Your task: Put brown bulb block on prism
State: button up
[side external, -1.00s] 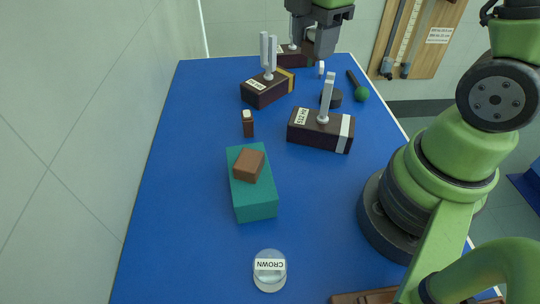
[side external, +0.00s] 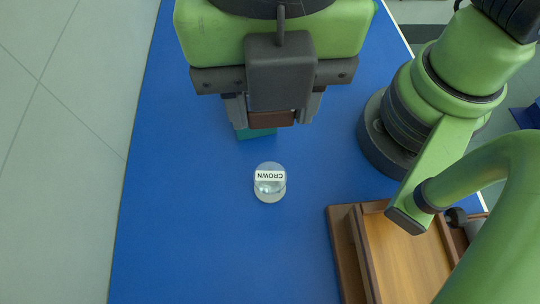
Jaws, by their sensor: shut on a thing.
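My gripper (side external: 272,115) points down, with its two fingers shut on a brown block (side external: 271,119). Only the block's near face shows between the fingertips; no bulb can be made out on it. Part of a teal block (side external: 256,134) shows just below and behind the brown block. The gap between the two cannot be judged. A clear round glass piece labelled CROWN (side external: 270,188) stands on the blue table, nearer the camera than my gripper and apart from it. No other prism can be made out.
A wooden tray (side external: 335,235) lies at the lower right beside my arm. The blue table (side external: 205,225) is bare left of and in front of the CROWN piece. My gripper and arm hide the far table.

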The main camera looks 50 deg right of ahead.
aim_at(270, 178)
notch_tip(270, 178, down, 14)
jog(key=shift+w, duration=0.1)
dwell(0.5)
jog(key=o, duration=0.9)
jog(key=shift+f, duration=0.15)
